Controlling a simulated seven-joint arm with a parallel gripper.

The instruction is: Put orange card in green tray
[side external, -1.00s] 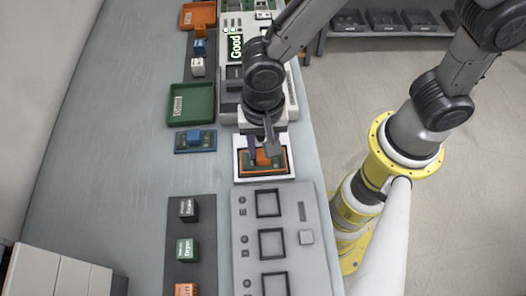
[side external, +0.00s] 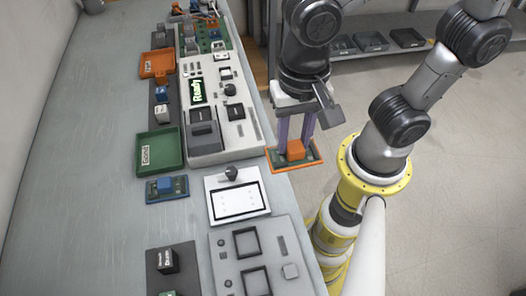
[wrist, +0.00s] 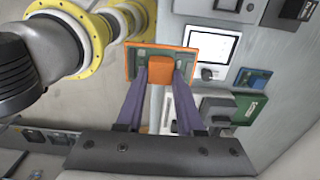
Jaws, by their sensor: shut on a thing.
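The orange card (side external: 283,160) is a green board with an orange rim and an orange block on top. My gripper (side external: 294,142) is shut on its orange block and holds the card in the air, past the table's right edge. In the wrist view the card (wrist: 150,62) sits between the two purple fingers of my gripper (wrist: 160,72). The green tray (side external: 160,168), labelled "Good", lies on the table to the left of the card and looks empty. It also shows in part in the wrist view (wrist: 243,118).
A white tester pad (side external: 222,182) with an empty black-framed screen lies between tray and card. A grey machine (side external: 232,135) with a "Ready" display stands right of the tray. A blue card (side external: 152,196) lies just in front of the tray. An orange tray (side external: 152,70) is farther back.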

